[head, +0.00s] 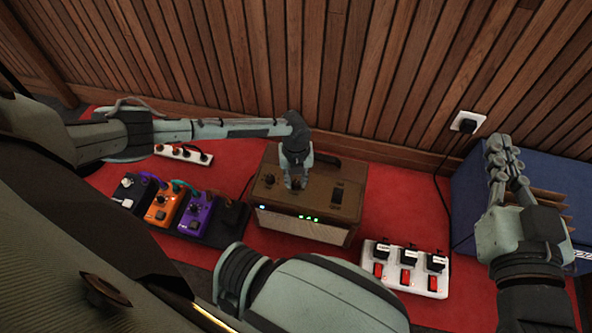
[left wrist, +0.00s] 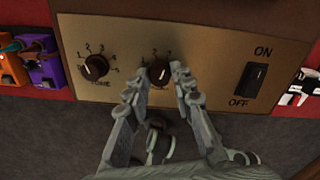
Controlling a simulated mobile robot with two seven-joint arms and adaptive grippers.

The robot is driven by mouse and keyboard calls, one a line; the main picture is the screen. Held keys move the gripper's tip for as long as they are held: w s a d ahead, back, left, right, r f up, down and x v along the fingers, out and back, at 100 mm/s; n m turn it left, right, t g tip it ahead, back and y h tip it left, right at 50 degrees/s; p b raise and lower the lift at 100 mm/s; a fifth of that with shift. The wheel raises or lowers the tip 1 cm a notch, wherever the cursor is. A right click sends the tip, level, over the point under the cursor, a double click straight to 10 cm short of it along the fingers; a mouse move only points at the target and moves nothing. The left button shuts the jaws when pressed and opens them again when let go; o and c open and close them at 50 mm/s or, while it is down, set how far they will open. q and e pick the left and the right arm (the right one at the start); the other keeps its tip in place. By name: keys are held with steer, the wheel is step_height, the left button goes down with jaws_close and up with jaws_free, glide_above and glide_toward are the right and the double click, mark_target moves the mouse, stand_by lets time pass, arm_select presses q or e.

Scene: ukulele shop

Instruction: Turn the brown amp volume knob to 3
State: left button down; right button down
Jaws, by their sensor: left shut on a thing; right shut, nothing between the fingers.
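The brown amp (head: 270,190) stands on the red carpet with its control panel facing up. My left gripper (head: 297,184) is over the panel, pointing down. In the left wrist view, my left gripper (left wrist: 172,76) is shut on the middle knob (left wrist: 158,70), one finger on each side. Numbers, seemingly 2 and 3, show above this knob; its label is hidden by the fingers. A light mark shows on the knob, but its exact reading is unclear. The knob labelled TONE (left wrist: 95,67) is to its left. My right gripper (head: 503,150) is shut and empty at the right.
An ON/OFF switch (left wrist: 251,79) is right of the held knob. Coloured pedals, including an orange one (head: 164,210), stand left of the amp. A white power strip (head: 405,284) with red switches lies at the right front. A blue box (head: 470,185) and wall outlet (head: 467,122) are further right.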

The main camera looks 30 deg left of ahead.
mark_target(296, 183)
arm_select(q)
steer(key=shift+s+d+m, duration=0.1)
steer(key=shift+m, duration=0.3)
steer(key=c, duration=1.3)
jaws_free()
steer(key=shift+r, duration=0.15)
step_height(296, 183, up, 12)
steer(key=shift+f, duration=0.1)
